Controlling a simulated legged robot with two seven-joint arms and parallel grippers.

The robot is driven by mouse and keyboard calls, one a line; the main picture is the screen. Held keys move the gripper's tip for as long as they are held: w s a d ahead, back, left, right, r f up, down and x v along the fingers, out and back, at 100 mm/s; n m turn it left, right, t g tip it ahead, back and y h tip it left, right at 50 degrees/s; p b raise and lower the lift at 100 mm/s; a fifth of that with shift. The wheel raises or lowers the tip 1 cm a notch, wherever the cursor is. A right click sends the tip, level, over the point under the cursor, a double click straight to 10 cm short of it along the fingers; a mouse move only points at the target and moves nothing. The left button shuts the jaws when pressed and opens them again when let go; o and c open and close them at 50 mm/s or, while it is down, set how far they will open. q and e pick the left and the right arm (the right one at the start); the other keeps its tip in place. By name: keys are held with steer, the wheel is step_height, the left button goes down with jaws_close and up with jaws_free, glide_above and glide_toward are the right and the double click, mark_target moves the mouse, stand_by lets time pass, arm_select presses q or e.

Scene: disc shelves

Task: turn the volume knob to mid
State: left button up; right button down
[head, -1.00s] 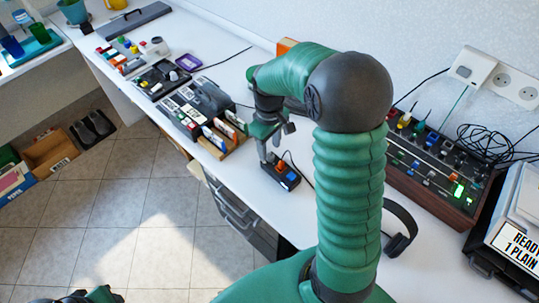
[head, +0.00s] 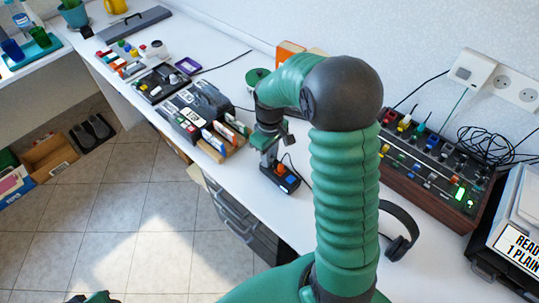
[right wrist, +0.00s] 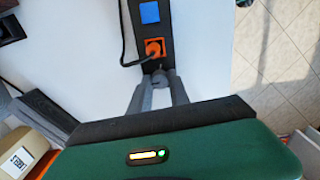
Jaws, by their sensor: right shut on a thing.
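A small black control box (head: 289,184) lies on the white desk. It has a blue square button and an orange part, which also show on the box in the right wrist view (right wrist: 150,28). My right gripper (head: 267,168) is at the box's far-left end. In the right wrist view its two grey fingers (right wrist: 160,80) are closed on a small grey knob (right wrist: 160,74) just beside the orange part. The fingers hide most of the knob, and its pointer cannot be read. A green and dark piece of my left arm shows at the bottom left edge; its jaws cannot be made out.
A mixer panel (head: 437,168) with colored knobs stands right of my arm, with headphones (head: 402,232) in front. A grey device with a card rack (head: 196,112) stands left of my gripper. A dark cable runs beside the box. The desk's front edge is close.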

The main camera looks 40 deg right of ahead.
steer(key=shift+d+r+m+p, duration=0.1)
steer(key=shift+r+m+p, duration=0.2)
steer(key=shift+p, duration=0.45)
steer(key=shift+f, duration=0.3)
steer(key=c, duration=1.2)
jaws_free()
step_height(320, 180, up, 17)
steer(key=p, duration=0.3)
steer(key=shift+f, duration=0.15)
